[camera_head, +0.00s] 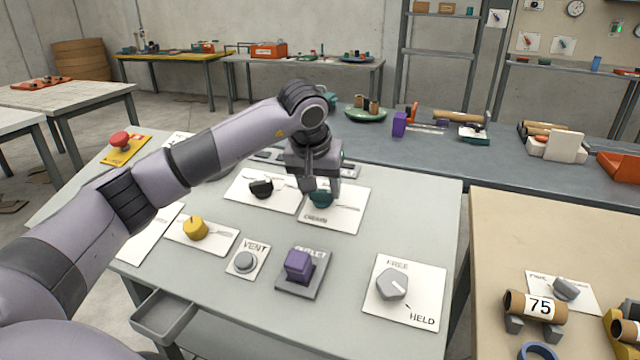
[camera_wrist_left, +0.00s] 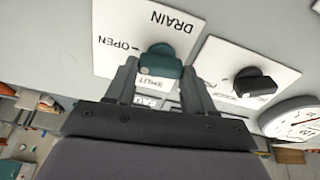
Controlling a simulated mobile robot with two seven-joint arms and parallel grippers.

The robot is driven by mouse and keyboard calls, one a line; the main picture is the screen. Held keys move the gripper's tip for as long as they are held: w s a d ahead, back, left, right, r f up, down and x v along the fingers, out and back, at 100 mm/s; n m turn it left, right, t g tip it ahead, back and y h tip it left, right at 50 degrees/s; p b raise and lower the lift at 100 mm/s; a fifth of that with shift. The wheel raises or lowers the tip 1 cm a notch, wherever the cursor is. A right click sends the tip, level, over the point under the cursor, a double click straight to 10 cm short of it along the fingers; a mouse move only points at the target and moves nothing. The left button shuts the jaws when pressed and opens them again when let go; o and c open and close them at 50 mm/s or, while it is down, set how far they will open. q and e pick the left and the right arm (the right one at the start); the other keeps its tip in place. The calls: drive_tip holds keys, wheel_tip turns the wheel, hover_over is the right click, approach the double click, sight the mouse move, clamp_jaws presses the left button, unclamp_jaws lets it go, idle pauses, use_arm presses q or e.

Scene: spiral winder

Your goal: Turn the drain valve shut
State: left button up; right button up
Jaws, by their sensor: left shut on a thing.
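The drain valve is a teal knob (camera_head: 320,198) on a white plate (camera_head: 343,221) lettered DRAIN, towards the back of the grey table. In the left wrist view the teal knob (camera_wrist_left: 160,62) sits between my two fingers, and its plate (camera_wrist_left: 115,30) reads DRAIN, OPEN and SHUT. My left gripper (camera_head: 314,188) is over the knob and shut on it; the fingers also show in the wrist view (camera_wrist_left: 160,80). The gripper partly covers the knob and the plate lettering. The knob's exact pointing is hard to tell. My right gripper is not in view.
A black knob (camera_head: 261,188) on its own plate is close left of the drain valve. A yellow knob (camera_head: 195,228), a grey VENT button (camera_head: 244,262), a purple OUTLET block (camera_head: 299,265) and a grey FREE/HELD knob (camera_head: 392,284) stand nearer the front. A red button (camera_head: 120,141) is far left.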

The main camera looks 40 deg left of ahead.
use_arm(q)
drive_tip(key=n, duration=0.4)
drive_tip(key=shift+a+r, duration=0.1)
drive_tip(key=n, duration=0.4)
drive_tip(key=shift+p, duration=0.3)
drive_tip(key=n, duration=0.4)
drive_tip(key=shift+n+g+y, duration=0.3)
drive_tip(key=shift+n, duration=2)
drive_tip(key=o, duration=1)
drive_tip(key=shift+s, duration=0.1)
drive_tip(key=shift+o, duration=0.2)
